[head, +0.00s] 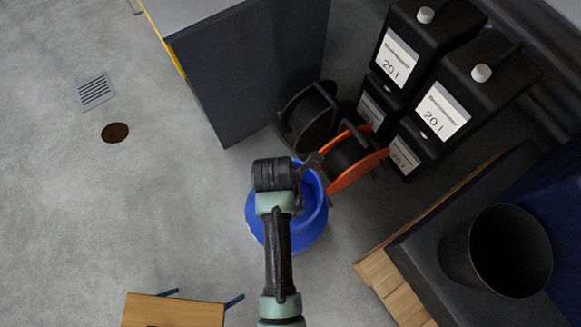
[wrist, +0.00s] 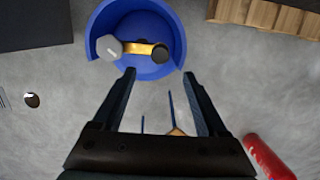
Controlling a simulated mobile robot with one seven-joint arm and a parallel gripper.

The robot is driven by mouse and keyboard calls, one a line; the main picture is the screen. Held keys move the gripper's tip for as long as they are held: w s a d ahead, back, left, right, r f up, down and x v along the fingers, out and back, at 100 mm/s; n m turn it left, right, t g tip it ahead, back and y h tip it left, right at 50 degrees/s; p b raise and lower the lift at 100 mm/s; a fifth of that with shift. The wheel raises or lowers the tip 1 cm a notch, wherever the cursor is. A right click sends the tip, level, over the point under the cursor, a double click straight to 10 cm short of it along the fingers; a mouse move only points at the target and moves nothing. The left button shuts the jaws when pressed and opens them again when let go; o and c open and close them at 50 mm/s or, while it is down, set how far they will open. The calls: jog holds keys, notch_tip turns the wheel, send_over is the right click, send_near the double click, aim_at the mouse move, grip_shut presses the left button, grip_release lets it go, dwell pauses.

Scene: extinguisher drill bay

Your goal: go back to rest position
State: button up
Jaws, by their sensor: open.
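My gripper (wrist: 159,75) is open, with its two fingers spread apart and nothing between them. In the wrist view its fingertips are by the near rim of a round blue tub (wrist: 100,22). Inside the tub lies a piece with a grey many-sided end, a yellow-gold bar (wrist: 138,48) and a black round end. In the head view my arm reaches up over the blue tub (head: 313,228) and hides part of it; the fingers are hardly visible there.
A dark cabinet (head: 255,70), a black reel (head: 308,115), an orange reel (head: 352,165) and several black canisters (head: 465,85) stand beyond the tub. A black bucket (head: 470,250) is at right, a wooden-topped piece (head: 170,312) at lower left. A red cylinder (wrist: 268,158) shows low right. Left floor is mostly clear.

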jog(key=w+a+r+m+t+y+p, duration=0.1)
jog(key=w+r+m+t, duration=0.3)
jog(key=w+r, duration=0.6)
jog(key=w+r+m+t+p, duration=0.2)
jog(key=w+r+m+t, duration=0.3)
jog(key=r, duration=0.8)
jog(key=w+r+m+t+p, duration=0.1)
jog(key=w+r+m+t, duration=0.15)
jog(key=r, duration=0.65)
jog(key=w+r+m+t, duration=0.1)
jog(key=w+r+t, duration=0.15)
jog(key=r, duration=0.75)
jog(key=s+d+r+m+t+p, duration=0.1)
jog(key=s+r+m+t, duration=0.2)
jog(key=r, duration=0.9)
jog(key=s+r+m+t+p, duration=0.1)
jog(key=r+m+t, duration=0.25)
jog(key=r, duration=0.95)
jog(key=s+d+r+m+t+p, duration=0.1)
jog(key=s+r+m+t, duration=0.4)
jog(key=s+r, duration=0.6)
notch_tip(320, 180, up, 4)
jog(key=shift+f+m+t+p, duration=0.1)
jog(key=shift+m+t+p, duration=0.25)
jog(key=shift+m, duration=0.35)
jog(key=shift+d, duration=0.1)
